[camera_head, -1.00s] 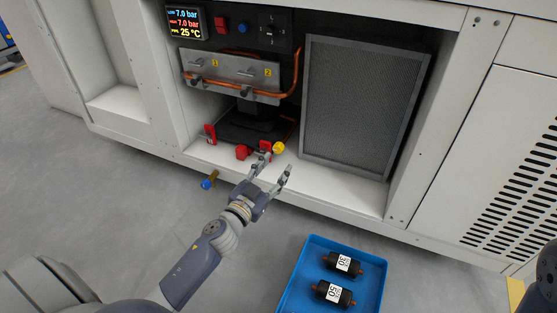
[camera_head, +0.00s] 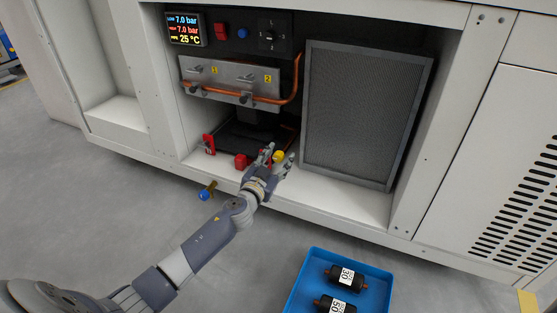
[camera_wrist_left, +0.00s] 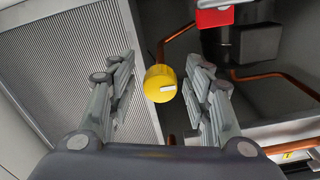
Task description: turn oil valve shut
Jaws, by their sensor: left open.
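A yellow round knob (camera_head: 279,155), which looks like a valve handle, sits low in the open bay of the white cabinet. In the left wrist view the yellow knob (camera_wrist_left: 160,85) has a small white mark and lies between my finger pair. My left gripper (camera_head: 278,153) is open, with its fingers on either side of the knob. The left wrist view shows a gap between the fingers (camera_wrist_left: 161,66) and the knob. The frames do not show whether the knob is the oil valve. My right gripper is not in view.
A red part (camera_head: 242,160) is just left of the gripper, and another red part (camera_head: 209,143) is further left. A blue-capped brass fitting (camera_head: 205,193) is at the cabinet's lower edge. A grey mesh panel (camera_head: 362,115) stands right. A blue tray (camera_head: 301,284) is on the floor.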

